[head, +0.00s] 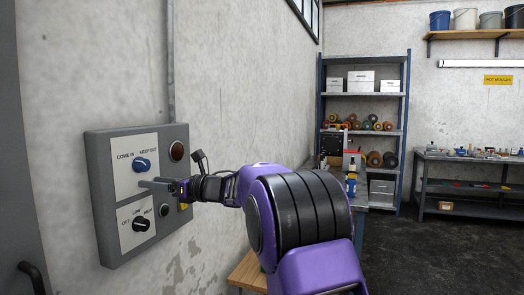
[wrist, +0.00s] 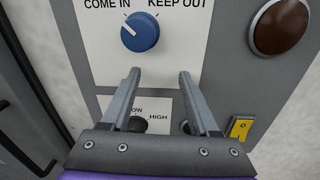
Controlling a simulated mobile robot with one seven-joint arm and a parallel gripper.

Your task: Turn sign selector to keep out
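The sign selector is a round blue knob (wrist: 140,32) on a white plate lettered COME IN on the left and KEEP OUT on the right. Its pale pointer mark leans up and left, towards COME IN. In the head view the knob (head: 140,165) is on the upper part of the grey wall panel (head: 110,252). My gripper (wrist: 160,74) is open and empty, its two fingers apart just below the knob and not around it. In the head view my gripper (head: 152,184) is in front of the panel, below the blue knob.
A black knob (head: 141,224) marked OFF, LOW, HIGH is below, partly behind my fingers in the wrist view. A brown round lamp (wrist: 280,26) is at upper right, and a yellow switch (wrist: 240,128) at lower right. Shelves (head: 362,95) stand farther back.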

